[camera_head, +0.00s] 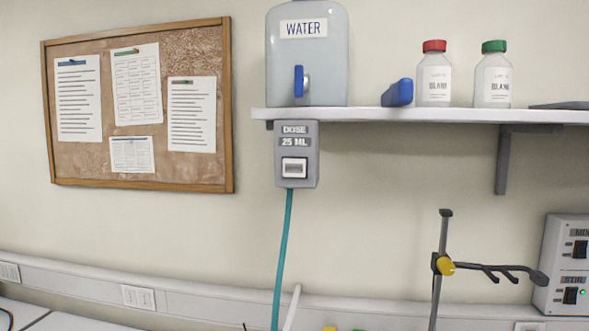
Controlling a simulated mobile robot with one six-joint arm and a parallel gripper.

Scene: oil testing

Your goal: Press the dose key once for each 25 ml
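A grey dose box (297,154) labelled "DOSE 25 ML" hangs on the wall just below the shelf. Its pale rectangular dose key (294,168) sits in the lower half of the box. A teal hose (283,255) runs down from the box and leaves the bottom of the picture. Above it, a grey tank labelled "WATER" (307,60) stands on the shelf with a blue lever (299,81) on its front. What lies at the hose's lower end is out of view. My gripper is not in view.
The white shelf (430,115) carries a blue object (397,93), a red-capped bottle (434,75) and a green-capped bottle (493,75). A clamp stand (440,275) and a switch box (563,265) are lower right. The wall around the dose box is clear.

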